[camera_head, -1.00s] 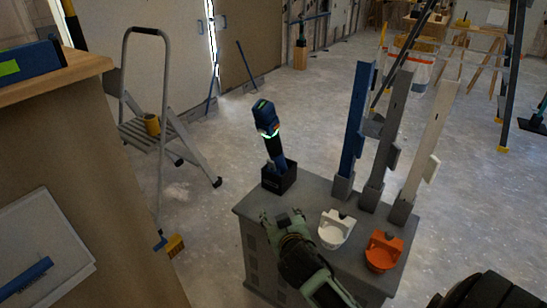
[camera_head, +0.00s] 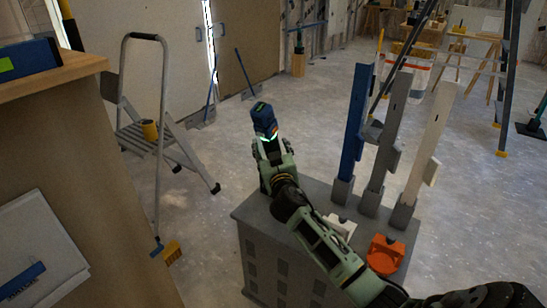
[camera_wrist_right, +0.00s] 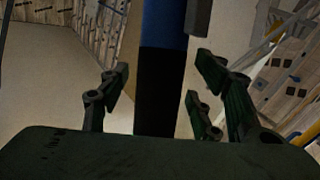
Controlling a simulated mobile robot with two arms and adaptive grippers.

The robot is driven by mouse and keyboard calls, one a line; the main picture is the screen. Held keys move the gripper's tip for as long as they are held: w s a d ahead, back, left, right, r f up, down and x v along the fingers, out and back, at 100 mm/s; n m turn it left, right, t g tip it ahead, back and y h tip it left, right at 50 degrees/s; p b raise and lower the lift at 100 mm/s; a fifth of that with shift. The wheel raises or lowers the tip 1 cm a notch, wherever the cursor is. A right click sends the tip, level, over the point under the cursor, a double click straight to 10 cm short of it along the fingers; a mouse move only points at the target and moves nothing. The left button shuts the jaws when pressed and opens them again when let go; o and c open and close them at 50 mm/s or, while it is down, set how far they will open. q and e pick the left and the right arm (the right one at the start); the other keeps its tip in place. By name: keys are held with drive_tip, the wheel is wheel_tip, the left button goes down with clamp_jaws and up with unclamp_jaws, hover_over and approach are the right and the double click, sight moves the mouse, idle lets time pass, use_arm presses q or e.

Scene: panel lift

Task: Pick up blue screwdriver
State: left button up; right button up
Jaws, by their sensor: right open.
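The blue screwdriver (camera_head: 264,118), a power tool with a blue top and a lit green ring, stands upright at the back left of the grey cabinet (camera_head: 262,222). My right gripper (camera_head: 272,155) is at its dark lower part and hides the black holder below. In the right wrist view the tool's blue and black body (camera_wrist_right: 161,85) stands between the open fingers of the right gripper (camera_wrist_right: 165,100). A gap shows on each side of the body, so the fingers do not appear closed on it. My left gripper is not in view.
Blue, grey and white upright pieces (camera_head: 391,140) stand in sockets at the cabinet's back right. A step ladder (camera_head: 160,130) stands left, beside a wooden counter (camera_head: 60,75).

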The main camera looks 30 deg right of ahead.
drive_tip(key=shift+w+d, duration=0.1)
drive_tip(key=shift+w, duration=0.1)
drive_tip(key=shift+c, duration=0.5)
clamp_jaws()
drive_tip(key=shift+r, duration=0.25)
